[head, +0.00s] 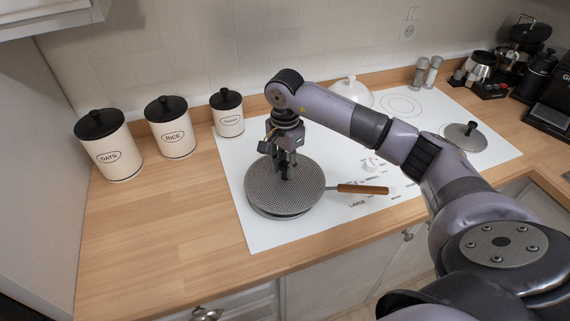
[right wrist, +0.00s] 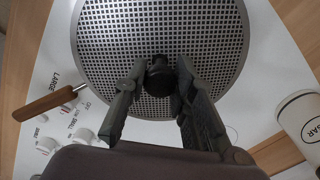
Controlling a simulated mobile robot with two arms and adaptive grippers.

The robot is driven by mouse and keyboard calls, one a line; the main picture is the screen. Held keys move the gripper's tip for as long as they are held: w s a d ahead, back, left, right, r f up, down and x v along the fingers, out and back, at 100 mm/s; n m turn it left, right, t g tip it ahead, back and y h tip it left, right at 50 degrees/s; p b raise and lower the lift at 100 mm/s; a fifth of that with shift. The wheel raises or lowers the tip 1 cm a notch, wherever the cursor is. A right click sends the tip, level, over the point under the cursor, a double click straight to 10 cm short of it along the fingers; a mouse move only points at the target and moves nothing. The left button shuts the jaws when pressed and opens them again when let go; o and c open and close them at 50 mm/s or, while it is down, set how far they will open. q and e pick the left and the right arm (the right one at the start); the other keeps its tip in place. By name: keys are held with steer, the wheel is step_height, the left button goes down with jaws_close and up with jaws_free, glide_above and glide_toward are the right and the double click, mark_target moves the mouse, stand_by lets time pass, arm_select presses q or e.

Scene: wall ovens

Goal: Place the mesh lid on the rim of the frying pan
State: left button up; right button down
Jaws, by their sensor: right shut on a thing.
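The round grey mesh lid (head: 262,190) is over the frying pan (head: 272,213) on the white cooktop; it also fills the top of the right wrist view (right wrist: 110,40). The pan's wooden handle (head: 362,189) points right in the head view and lower left in the right wrist view (right wrist: 45,105). My right gripper (head: 287,168) points down and is shut on the lid's dark knob (right wrist: 159,76). The lid looks about level and covers most of the pan; a strip of pan shows below its near edge. I cannot tell whether lid and rim touch all round. My left gripper is out of view.
Three canisters (head: 173,133) stand at the back left. A white domed object (head: 352,92) is behind my right arm. Another dark-knobbed lid (head: 464,137) lies on the right of the white cooktop (head: 262,238). Bare wooden counter (head: 165,220) is free on the left.

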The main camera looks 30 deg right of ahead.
mark_target(285, 163)
steer(key=c, duration=1.3)
jaws_free()
steer(key=shift+c, duration=0.2)
steer(key=shift+r, duration=0.25)
step_height(285, 163, up, 10)
steer(key=b, duration=0.3)
steer(key=shift+r, duration=0.8)
steer(key=shift+s+f, duration=0.1)
